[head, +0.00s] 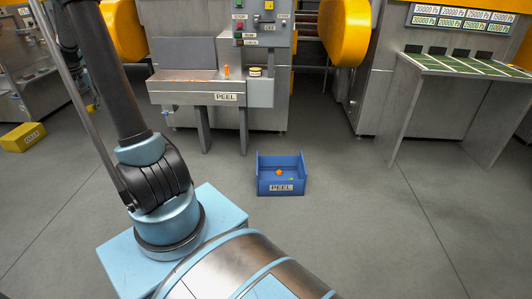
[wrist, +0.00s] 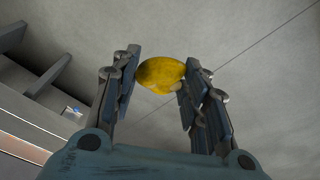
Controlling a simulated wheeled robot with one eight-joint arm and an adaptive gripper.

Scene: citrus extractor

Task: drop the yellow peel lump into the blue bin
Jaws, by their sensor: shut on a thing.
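My gripper (wrist: 166,82) shows in the wrist view, its two fingers shut on the yellow peel lump (wrist: 158,71). The lump is rounded and sits between the fingertips, with grey floor behind it. Neither my gripper nor the lump shows in the head view. The blue bin (head: 281,187), labelled PEEL, stands on the floor near the middle of the head view. I cannot make out the bin for sure in the wrist view.
Behind the bin stands a grey machine with a PEEL shelf (head: 184,98), holding a small orange piece (head: 226,71) and a round tin (head: 255,72). A slanted table (head: 468,66) stands at the right. A yellow box (head: 22,137) lies far left. Floor around the bin is clear.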

